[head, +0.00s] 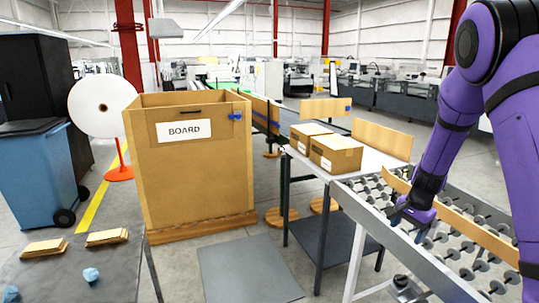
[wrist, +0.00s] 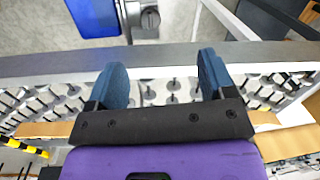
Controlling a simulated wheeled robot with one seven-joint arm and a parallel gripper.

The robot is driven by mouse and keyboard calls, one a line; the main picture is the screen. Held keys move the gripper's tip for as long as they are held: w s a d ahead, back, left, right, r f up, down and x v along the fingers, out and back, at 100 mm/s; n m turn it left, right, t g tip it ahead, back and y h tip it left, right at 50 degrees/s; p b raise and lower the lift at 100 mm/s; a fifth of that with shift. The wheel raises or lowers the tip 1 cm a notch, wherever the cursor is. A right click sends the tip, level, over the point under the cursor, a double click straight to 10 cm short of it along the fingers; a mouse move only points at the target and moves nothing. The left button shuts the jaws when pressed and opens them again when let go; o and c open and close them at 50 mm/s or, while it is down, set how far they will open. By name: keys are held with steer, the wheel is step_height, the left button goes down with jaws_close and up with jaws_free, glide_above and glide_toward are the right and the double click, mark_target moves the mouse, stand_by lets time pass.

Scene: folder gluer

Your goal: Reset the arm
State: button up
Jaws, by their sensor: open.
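My gripper (head: 412,213) hangs at the end of my purple arm on the right of the head view, over the near side of the roller conveyor (head: 478,262). In the wrist view my gripper (wrist: 165,80) shows two dark blue fingers spread wide apart with nothing between them. Below the fingers are the conveyor's small wheels and its grey side rail (wrist: 190,56). A wooden guide board (head: 470,222) runs along the conveyor just behind my gripper. I cannot tell whether the gripper touches the board.
Two cardboard boxes (head: 336,153) sit on the conveyor's far white table. A large box marked BOARD (head: 180,180) stands left of it. A dark table (head: 70,268) at front left holds flat cardboard stacks (head: 107,237) and blue lumps (head: 91,275). A blue bin (head: 38,172) stands at far left.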

steer(key=s+a+r+n+t, duration=0.1)
steer(key=s+a+r+n, duration=0.25)
steer(key=s+r, duration=0.55)
steer(key=s+a+r+n+t, duration=0.1)
steer(key=s+a+r+n, duration=0.3)
steer(key=r, duration=0.9)
steer(key=s+a+r+n+t, duration=0.1)
steer(key=s+a+r+n, duration=0.1)
steer(key=s, duration=0.8)
steer(key=s+a+r+n+t, duration=0.1)
steer(key=s+r, duration=0.3)
steer(key=s, duration=0.6)
steer(key=shift+s+a+n+h, duration=0.15)
steer(key=shift+a+n+h, duration=0.3)
steer(key=shift+n, duration=0.4)
steer(key=shift+r, duration=0.1)
